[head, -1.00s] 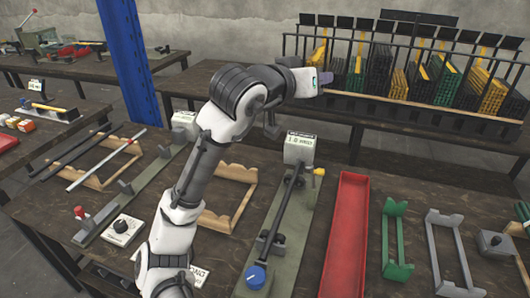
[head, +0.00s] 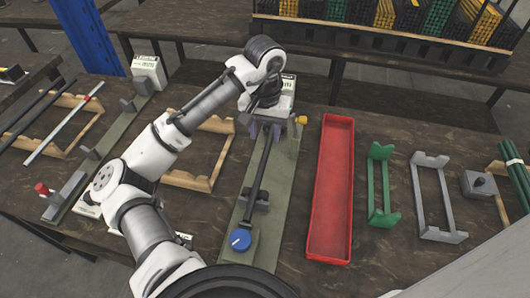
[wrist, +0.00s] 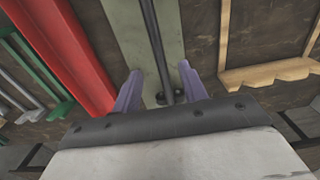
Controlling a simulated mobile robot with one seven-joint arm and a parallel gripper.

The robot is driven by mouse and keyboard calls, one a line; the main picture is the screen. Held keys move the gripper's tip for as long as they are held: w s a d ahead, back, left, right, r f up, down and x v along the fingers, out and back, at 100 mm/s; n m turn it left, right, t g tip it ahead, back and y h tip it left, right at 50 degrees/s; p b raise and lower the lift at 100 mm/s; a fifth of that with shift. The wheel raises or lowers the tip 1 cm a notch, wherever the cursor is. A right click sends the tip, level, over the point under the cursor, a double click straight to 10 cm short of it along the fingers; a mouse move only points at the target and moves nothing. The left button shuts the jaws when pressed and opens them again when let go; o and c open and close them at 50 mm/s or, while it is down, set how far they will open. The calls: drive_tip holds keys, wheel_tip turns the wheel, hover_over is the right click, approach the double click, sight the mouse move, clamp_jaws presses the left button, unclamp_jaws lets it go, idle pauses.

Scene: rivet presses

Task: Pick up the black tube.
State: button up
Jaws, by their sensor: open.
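A black tube (head: 261,176) lies lengthwise along a grey-green press base with a blue knob at its near end. It also shows in the wrist view (wrist: 156,45), running down between my fingers. My gripper (head: 266,131) is over the far end of the tube, pointing down. In the wrist view my gripper (wrist: 161,88) has its two purple fingers spread, one on each side of the tube, apart from it. I cannot tell how far the fingertips are above the press. The tube's far end is partly hidden by my gripper.
A red tray (head: 346,190) stands just right of the press base (head: 282,190). Green (head: 381,185) and grey (head: 437,200) racks are farther right. Left are a wooden rack (head: 222,165), another press and dark rods (head: 32,118). A yellow knob (head: 301,120) sits near my gripper.

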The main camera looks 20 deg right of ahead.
sight(266, 152)
drive_tip(key=shift+d+f+p, duration=0.15)
drive_tip(key=shift+f+p, duration=0.6)
drive_tip(key=shift+f, duration=2.7)
clamp_jaws()
